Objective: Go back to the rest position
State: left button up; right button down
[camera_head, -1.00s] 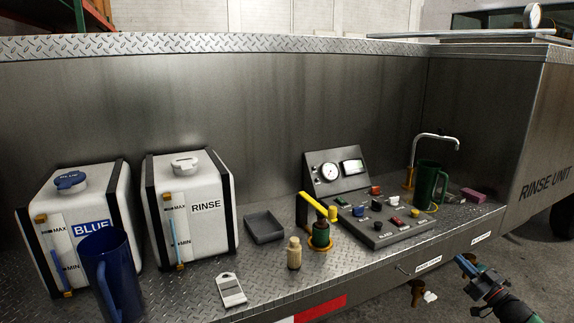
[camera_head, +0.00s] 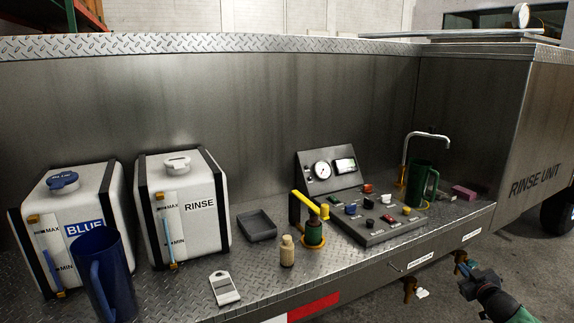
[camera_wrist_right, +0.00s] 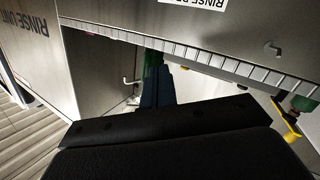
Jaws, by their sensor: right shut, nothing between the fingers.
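My right gripper (camera_head: 466,275) is in the lower right of the head view, in front of the truck bed's front edge and below its deck. It is shut and nothing shows between its fingers. In the right wrist view the dark gripper body fills the lower middle, and the fingers (camera_wrist_right: 157,85) point toward the bed. My left gripper is not in view. The control panel (camera_head: 378,230), with a gauge and buttons, stands on the deck above and left of my right gripper. A green jug (camera_head: 421,185) stands beneath the curved tap (camera_head: 428,135).
Brass taps (camera_head: 409,288) hang below the edge near my right gripper.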

jog(key=s+a+f+g+h, duration=0.3)
jog(key=s+a+f+g, duration=0.75)
jog(key=s+a, duration=0.6)
jog(key=s+a+f+g+y, duration=0.2)
jog(key=s+a+f, duration=0.3)
jog(key=s+a, duration=1)
jog(key=s+a+f+m+g+y, duration=0.1)
jog(key=s+a+f, duration=0.5)
jog(key=s+a, duration=0.9)
jog(key=g+y, duration=0.1)
jog(key=y, duration=0.1)
jog(key=shift+s+a+m+y, duration=0.2)
jog(key=shift+s+m+y, duration=0.1)
jog(key=shift+s, duration=0.05)
jog(key=shift+g, duration=0.25)
